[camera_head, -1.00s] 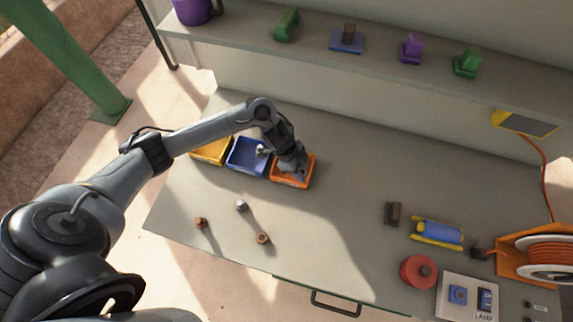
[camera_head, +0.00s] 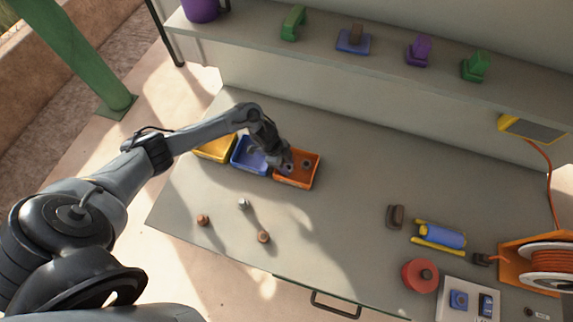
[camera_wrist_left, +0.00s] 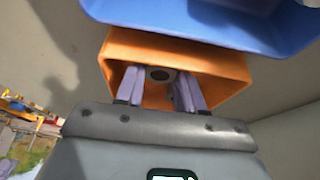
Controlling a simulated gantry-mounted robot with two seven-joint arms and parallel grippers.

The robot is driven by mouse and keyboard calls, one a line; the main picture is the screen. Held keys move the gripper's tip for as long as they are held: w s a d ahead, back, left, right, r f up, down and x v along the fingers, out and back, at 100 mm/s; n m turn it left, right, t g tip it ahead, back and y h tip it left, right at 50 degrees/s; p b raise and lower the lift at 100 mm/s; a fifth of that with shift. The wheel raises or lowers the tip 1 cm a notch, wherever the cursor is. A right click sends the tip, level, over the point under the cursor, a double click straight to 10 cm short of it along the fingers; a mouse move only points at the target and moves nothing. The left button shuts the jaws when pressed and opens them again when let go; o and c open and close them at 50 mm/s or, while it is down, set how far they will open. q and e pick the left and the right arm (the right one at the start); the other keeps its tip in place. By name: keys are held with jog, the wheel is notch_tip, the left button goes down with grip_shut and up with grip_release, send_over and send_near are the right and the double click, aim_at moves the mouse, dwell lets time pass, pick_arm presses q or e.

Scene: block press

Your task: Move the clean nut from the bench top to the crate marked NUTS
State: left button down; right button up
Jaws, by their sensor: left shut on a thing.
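My left gripper (camera_head: 287,168) reaches over the left part of the orange crate (camera_head: 297,184), pointing down. In the left wrist view, its two fingers (camera_wrist_left: 157,88) are shut on a grey nut (camera_wrist_left: 160,74) with a dark hole, with the crate's orange wall (camera_wrist_left: 215,62) around it. A small dark round thing (camera_head: 306,165) shows inside the orange crate. I cannot read a NUTS mark on any crate. On the bench top, a silvery piece (camera_head: 244,204) stands with two brownish ones (camera_head: 203,220) (camera_head: 264,237). My right gripper is out of view.
A blue crate (camera_head: 240,164) and a yellow crate (camera_head: 214,150) stand in a row left of the orange one. Blocks sit on the shelf (camera_head: 380,62) behind. A red disc (camera_head: 420,276), a blue roller (camera_head: 440,236) and a cable reel (camera_head: 545,260) occupy the right. Mid-bench is clear.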

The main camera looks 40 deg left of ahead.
pick_arm(q)
jog(key=shift+f, duration=0.15)
jog(key=shift+f, duration=0.1)
jog(key=c, duration=0.7)
grip_release()
jog(key=shift+r, duration=0.2)
